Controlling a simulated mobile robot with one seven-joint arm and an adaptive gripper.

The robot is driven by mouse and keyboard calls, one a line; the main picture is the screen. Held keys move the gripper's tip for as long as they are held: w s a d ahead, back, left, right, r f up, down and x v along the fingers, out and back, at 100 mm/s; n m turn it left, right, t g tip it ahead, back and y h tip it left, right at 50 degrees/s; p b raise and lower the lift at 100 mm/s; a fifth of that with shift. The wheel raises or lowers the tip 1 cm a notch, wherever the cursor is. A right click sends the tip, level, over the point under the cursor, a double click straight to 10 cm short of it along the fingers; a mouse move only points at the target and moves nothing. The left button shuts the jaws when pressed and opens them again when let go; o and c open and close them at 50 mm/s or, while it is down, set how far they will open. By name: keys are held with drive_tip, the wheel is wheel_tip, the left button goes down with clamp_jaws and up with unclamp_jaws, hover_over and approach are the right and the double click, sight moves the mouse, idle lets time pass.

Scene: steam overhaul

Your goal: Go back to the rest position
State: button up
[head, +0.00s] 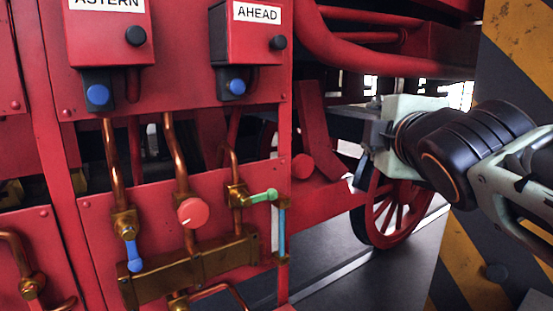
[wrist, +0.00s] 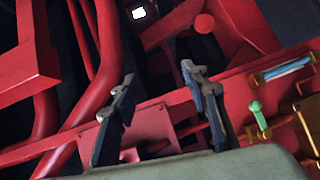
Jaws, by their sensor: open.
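My gripper (wrist: 158,74) is open in the wrist view, its two dark fingers apart with nothing between them. In the head view my arm comes in from the right, and the gripper end is left of the dark wrist joint, in front of the red machine frame. Its fingers are hard to make out there. The gripper stands to the right of the red valve panel (head: 75,225) and appears clear of its handles.
The panel carries a blue lever (head: 132,252), a red round knob (head: 191,212) and a green handle (head: 263,195). Boxes marked ASTERN (head: 105,35) and AHEAD (head: 245,45) sit above. A red spoked wheel (head: 385,215) and a yellow-black striped surface (head: 465,245) are at right.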

drive_tip(key=s+a+f+m+g+p, duration=0.1)
drive_tip(key=s+f+m+g, duration=0.4)
drive_tip(key=f, duration=0.9)
drive_tip(key=s+a+f+m+g, duration=0.2)
drive_tip(key=s+f+m+g, duration=0.4)
drive_tip(key=s+f+m, duration=0.5)
wheel_tip(320, 180, down, 3)
drive_tip(key=shift+s+a+y+p, duration=0.2)
drive_tip(key=shift+s+y+p, duration=0.2)
drive_tip(key=shift+s, duration=0.7)
